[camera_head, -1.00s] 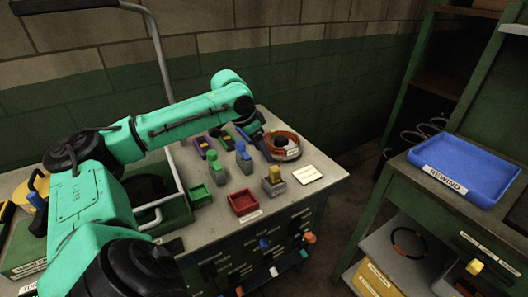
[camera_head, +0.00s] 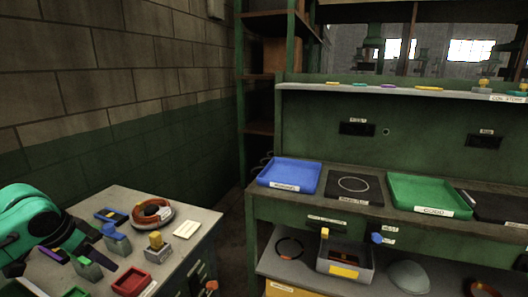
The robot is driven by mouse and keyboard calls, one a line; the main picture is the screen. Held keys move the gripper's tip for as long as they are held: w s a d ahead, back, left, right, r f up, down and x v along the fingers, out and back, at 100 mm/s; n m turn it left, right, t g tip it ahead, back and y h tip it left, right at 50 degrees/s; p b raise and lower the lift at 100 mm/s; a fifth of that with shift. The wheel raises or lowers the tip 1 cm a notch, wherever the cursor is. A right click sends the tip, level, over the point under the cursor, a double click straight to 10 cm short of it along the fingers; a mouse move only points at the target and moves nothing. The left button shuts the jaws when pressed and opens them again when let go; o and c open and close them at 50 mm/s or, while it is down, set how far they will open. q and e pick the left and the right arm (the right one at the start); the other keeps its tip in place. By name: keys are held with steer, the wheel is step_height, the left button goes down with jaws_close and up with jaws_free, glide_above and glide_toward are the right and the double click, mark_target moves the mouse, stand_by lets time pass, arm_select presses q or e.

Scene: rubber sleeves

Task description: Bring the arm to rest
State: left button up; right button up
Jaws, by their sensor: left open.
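My left arm shows at the left edge as a teal link, with dark wrist parts beyond it. My left gripper (camera_head: 70,234) is dark and only partly made out, over the far left part of the grey cart top (camera_head: 190,250). It is open and I see nothing held in it. A brown-orange ring (camera_head: 152,213) lies at the back of the cart. My right gripper is out of view.
A red tray (camera_head: 131,281) and a yellow-topped grey block (camera_head: 157,246) are on the cart. A workbench at right bears a blue tray (camera_head: 289,175), a black mat (camera_head: 352,187) and a green tray (camera_head: 430,195). A gap of floor separates cart and bench.

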arm_select(q)
steer(key=s+d+f+m+h, duration=0.1)
steer(key=s+d+f, duration=0.3)
steer(key=d+f, duration=0.6)
steer(key=s+d+f+m, duration=0.1)
steer(key=s+d+f, duration=0.3)
steer(key=d+f, duration=0.6)
steer(key=s+a+f+n+y, duration=0.1)
steer(key=s+a+n+y, duration=0.15)
steer(key=s, duration=0.55)
step_height(320, 180, down, 24)
steer(key=s+g, duration=0.2)
steer(key=s, duration=0.1)
steer(key=s+a+f+g, duration=0.1)
steer(key=s+a+f, duration=0.2)
steer(key=s+f, duration=1.1)
steer(key=shift+s, duration=1.25)
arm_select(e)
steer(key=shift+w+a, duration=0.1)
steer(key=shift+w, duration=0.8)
arm_select(q)
steer(key=shift+n, duration=0.25)
